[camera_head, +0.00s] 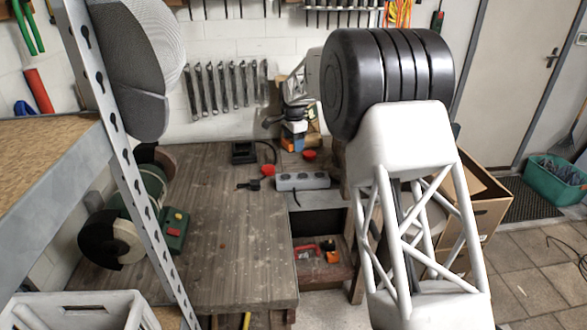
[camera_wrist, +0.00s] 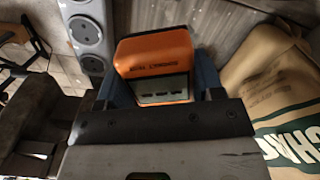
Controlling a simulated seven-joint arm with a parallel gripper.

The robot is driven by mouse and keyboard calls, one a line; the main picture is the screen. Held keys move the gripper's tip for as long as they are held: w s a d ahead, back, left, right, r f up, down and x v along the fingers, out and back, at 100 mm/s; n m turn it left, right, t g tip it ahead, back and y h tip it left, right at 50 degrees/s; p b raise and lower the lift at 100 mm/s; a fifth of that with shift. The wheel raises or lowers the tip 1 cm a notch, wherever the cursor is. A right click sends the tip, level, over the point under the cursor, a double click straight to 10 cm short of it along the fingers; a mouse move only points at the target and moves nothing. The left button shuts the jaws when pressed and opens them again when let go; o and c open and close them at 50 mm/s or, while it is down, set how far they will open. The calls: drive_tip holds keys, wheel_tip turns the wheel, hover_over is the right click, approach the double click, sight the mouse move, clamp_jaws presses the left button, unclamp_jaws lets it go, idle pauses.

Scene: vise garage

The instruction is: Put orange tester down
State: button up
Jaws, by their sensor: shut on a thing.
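The orange tester (camera_wrist: 155,50), with dark lettering on its orange top and a grey face with dark marks, is between the two blue fingers of my gripper (camera_wrist: 158,82) in the wrist view. My gripper is shut on it. In the head view my gripper (camera_head: 293,128) is small and far off, over the back of the workbench (camera_head: 215,220) near the wall. The tester's orange (camera_head: 288,143) shows just below it. Whether the tester touches the bench top is hard to tell.
A grey power strip (camera_head: 302,181) lies in front of the gripper and shows beside the tester in the wrist view (camera_wrist: 88,42). Red caps (camera_head: 268,170) and a black charger (camera_head: 244,152) lie nearby. A beige sack (camera_wrist: 275,95) is close on the right. The bench's front middle is clear.

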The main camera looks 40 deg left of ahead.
hover_over(294, 170)
drive_tip(key=shift+f, duration=2.85)
drive_tip(key=shift+f, duration=1.9)
drive_tip(key=shift+f, duration=0.15)
drive_tip(key=o, duration=1.3)
wheel_tip(294, 170, up, 12)
drive_tip(key=shift+r, duration=0.15)
